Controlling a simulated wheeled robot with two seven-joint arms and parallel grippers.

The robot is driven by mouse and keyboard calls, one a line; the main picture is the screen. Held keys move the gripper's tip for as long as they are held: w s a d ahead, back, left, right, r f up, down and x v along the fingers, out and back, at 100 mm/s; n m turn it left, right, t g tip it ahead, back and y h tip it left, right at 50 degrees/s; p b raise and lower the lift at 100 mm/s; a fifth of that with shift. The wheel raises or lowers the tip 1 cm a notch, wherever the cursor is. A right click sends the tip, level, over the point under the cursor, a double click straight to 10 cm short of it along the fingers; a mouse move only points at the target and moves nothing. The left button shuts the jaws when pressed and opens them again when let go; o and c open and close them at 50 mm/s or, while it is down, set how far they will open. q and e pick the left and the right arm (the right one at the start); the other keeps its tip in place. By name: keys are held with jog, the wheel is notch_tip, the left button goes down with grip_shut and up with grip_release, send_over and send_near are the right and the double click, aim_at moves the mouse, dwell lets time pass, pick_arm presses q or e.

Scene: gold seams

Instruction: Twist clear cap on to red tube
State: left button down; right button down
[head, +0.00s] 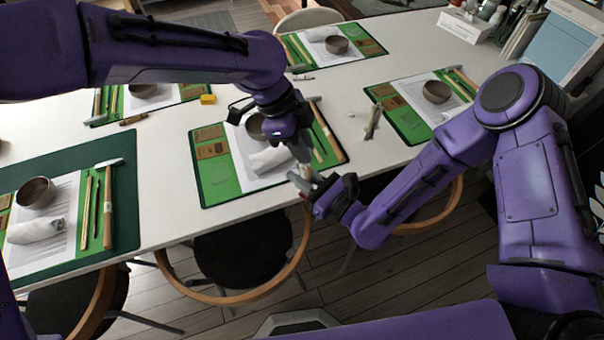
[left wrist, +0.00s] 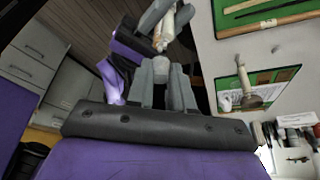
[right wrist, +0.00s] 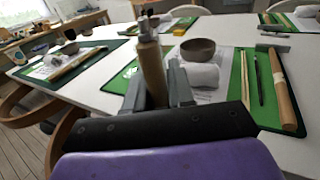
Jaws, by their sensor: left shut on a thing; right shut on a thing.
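My left gripper (head: 301,152) points down over the front edge of the middle place setting. In the left wrist view its fingers are shut on a small pale, clear-looking cap (left wrist: 161,66). My right gripper (head: 318,190) comes in from the right, just below the left one. It is shut on a slim tube, which looks tan in the right wrist view (right wrist: 152,70) and pale with a reddish end in the left wrist view (left wrist: 163,32). The tube's end is close to the cap and roughly in line with it. I cannot tell whether they touch.
The white table (head: 170,205) carries several green mats with bowls, papers and tools. A small yellow block (head: 207,99) lies behind the middle mat (head: 215,195). Another tube-like item (head: 373,121) lies right of it. Chairs stand under the front edge.

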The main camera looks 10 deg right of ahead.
pick_arm(q)
jog(key=shift+f, duration=0.1)
dwell(0.6)
jog(key=shift+f, duration=0.8)
jog(key=shift+f, duration=0.55)
